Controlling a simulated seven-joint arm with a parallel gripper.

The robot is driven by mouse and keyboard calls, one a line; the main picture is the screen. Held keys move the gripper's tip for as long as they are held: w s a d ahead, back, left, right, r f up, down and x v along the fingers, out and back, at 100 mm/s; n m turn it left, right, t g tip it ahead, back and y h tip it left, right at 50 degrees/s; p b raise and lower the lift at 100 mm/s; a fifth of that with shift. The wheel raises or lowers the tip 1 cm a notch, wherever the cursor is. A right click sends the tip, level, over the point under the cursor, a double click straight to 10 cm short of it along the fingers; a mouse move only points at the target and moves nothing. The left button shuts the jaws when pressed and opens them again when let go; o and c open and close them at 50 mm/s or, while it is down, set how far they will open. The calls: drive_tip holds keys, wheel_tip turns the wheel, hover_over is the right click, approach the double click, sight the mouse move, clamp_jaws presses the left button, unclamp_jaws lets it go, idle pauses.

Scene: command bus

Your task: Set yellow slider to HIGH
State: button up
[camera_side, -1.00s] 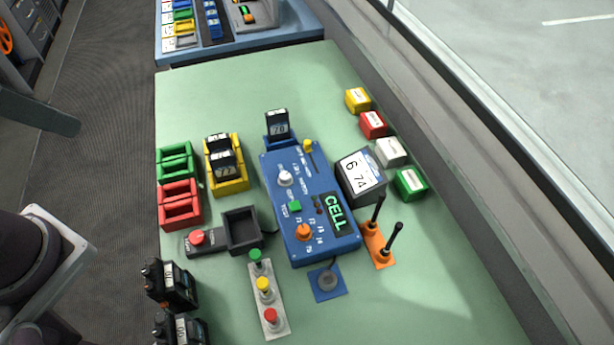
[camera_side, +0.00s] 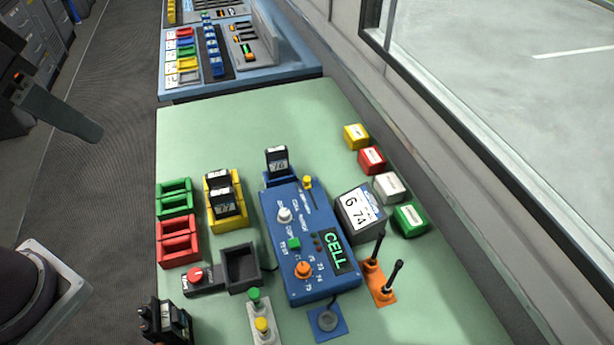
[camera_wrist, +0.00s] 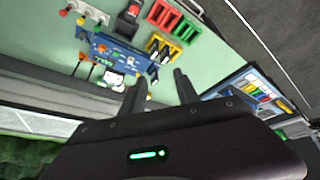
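The blue console (camera_side: 310,255) lies in the middle of the green table in the side view. The yellow slider (camera_side: 307,181) is a small yellow knob on its top, near the far right corner, with a dark slot running beside it toward the near side. Its printed labels are too small to read. In the wrist view the console (camera_wrist: 112,52) is at upper left, small and distant; I cannot make out the slider there. My gripper (camera_wrist: 161,80) has its two dark fingers apart with nothing between them, well away from the console. I cannot identify the fingers in the side view.
A grey display (camera_side: 360,208) stands right of the console, and black levers on an orange base (camera_side: 379,283) are nearby. Yellow trays (camera_side: 240,212) stand left. The far end of the green table (camera_side: 240,125) is clear.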

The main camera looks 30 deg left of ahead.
drive_tip(key=w+d+g, duration=0.2)
drive_tip(key=w+d, duration=0.1)
drive_tip(key=w, duration=0.8)
drive_tip(key=g, duration=0.3)
hover_over(307, 179)
drive_tip(key=a, duration=0.1)
wheel_tip(307, 179, down, 20)
drive_tip(key=shift+y, duration=0.3)
drive_tip(key=f, duration=0.6)
drive_tip(key=d+f, duration=0.1)
drive_tip(key=f, duration=0.2)
drive_tip(key=shift+f, duration=0.35)
clamp_jaws()
